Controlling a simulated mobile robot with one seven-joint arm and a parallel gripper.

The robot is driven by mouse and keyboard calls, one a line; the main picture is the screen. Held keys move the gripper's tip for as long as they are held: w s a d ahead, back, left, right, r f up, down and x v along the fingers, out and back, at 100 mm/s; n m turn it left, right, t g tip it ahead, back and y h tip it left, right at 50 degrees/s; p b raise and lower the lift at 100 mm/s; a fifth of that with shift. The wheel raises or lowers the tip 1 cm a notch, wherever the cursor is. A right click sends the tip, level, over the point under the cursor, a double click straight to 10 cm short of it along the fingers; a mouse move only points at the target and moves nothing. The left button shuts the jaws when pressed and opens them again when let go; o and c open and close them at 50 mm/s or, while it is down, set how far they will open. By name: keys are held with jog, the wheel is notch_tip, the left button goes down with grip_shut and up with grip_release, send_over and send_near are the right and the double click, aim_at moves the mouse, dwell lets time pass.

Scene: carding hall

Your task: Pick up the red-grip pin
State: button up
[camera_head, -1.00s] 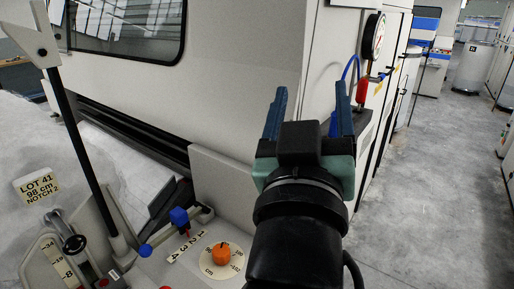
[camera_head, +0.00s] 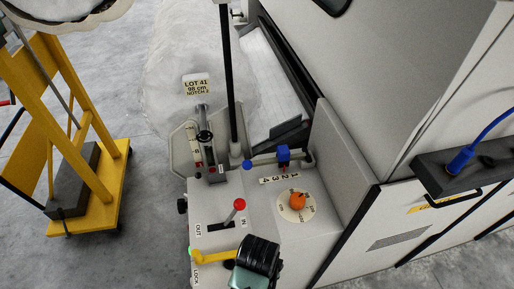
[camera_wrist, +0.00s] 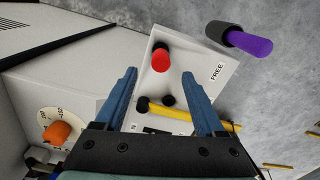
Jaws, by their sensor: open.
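In the wrist view, a short red grip (camera_wrist: 160,61) with a dark collar stands on the pale panel (camera_wrist: 190,48), apparently the red-grip pin; any shaft below it is hidden. It lies ahead of my gripper (camera_wrist: 160,74), in line with the gap between the blue fingers. The fingers are apart and nothing is between them. I cannot tell how far off the red grip is. In the head view my gripper shows only at the bottom edge, and that red grip is not in view.
A purple handle (camera_wrist: 250,43) with a black sleeve is beyond the panel's edge. A yellow lever (camera_head: 213,257), a red-knobbed lever (camera_head: 239,204) and an orange knob (camera_head: 297,201) stand on the console. A yellow trolley (camera_head: 110,180) is at left, with clear floor between.

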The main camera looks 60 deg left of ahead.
jog(key=shift+f, duration=0.75)
jog(key=shift+s+d+f+p, duration=0.1)
jog(key=shift+f+p, duration=0.55)
jog(key=shift+f, duration=2.05)
grip_shut()
